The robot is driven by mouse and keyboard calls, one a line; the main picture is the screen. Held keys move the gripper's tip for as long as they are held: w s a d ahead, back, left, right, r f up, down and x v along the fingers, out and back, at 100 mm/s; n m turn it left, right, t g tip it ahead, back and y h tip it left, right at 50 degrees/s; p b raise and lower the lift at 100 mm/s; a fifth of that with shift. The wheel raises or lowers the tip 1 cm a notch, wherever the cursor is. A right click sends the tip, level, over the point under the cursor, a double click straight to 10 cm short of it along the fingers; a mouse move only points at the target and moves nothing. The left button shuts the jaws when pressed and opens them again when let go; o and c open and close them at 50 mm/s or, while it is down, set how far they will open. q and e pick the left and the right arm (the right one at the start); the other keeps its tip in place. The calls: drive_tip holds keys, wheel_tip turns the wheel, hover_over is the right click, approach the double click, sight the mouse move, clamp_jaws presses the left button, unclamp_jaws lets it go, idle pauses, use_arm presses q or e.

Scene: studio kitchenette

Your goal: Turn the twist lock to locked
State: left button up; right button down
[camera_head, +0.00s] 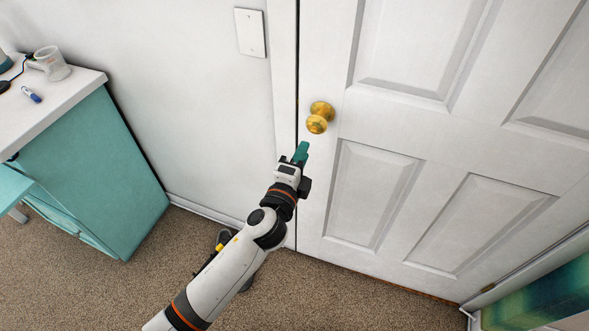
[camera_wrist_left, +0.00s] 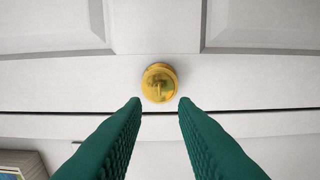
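The brass door knob (camera_head: 320,117) is on the white panelled door (camera_head: 400,130), near its left edge. The twist lock (camera_wrist_left: 159,88) shows in the left wrist view as a small raised turn-piece in the middle of the round brass knob face. It looks roughly upright in that view; its lock state cannot be told. My left gripper (camera_head: 301,152) is below the knob in the head view, apart from it. In the left wrist view its two green fingers (camera_wrist_left: 160,104) are spread, with nothing between them and the knob just beyond the tips. My right gripper is not in view.
A light switch plate (camera_head: 250,32) is on the wall left of the door. Carpet (camera_head: 110,285) covers the floor.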

use_arm(q)
drive_tip(key=v, duration=0.5)
drive_tip(key=shift+s, duration=0.2)
drive_tip(key=s+a+f+n+g+y, duration=0.1)
drive_tip(key=a+f+n+g, duration=0.15)
drive_tip(key=f, duration=0.75)
drive_tip(key=a+f+n+g+y, duration=0.1)
drive_tip(key=a+f+n+g, duration=0.15)
drive_tip(key=f, duration=0.85)
drive_tip(key=s+a+f+n+g+y, duration=0.1)
drive_tip(key=s+a+f+n+g, duration=0.15)
drive_tip(key=s+f, duration=0.4)
drive_tip(key=s+a+f+n+g+y, duration=0.1)
drive_tip(key=s+a+f+n, duration=0.15)
drive_tip(key=f, duration=0.65)
drive_tip(key=s+a+f+n+g, duration=0.2)
drive_tip(key=s+f, duration=0.3)
drive_tip(key=s, duration=0.5)
drive_tip(key=s+a+f+n+g, duration=0.3)
drive_tip(key=s+f, duration=0.3)
drive_tip(key=s, duration=0.5)
drive_tip(key=s+a+f+n+g+y, duration=0.1)
drive_tip(key=s+a+f+n, duration=0.3)
drive_tip(key=s, duration=0.7)
wheel_tip(320, 180, down, 2)
drive_tip(key=shift+a+f+g, duration=0.2)
drive_tip(key=shift+a+g, duration=0.4)
drive_tip(key=shift+g, duration=0.25)
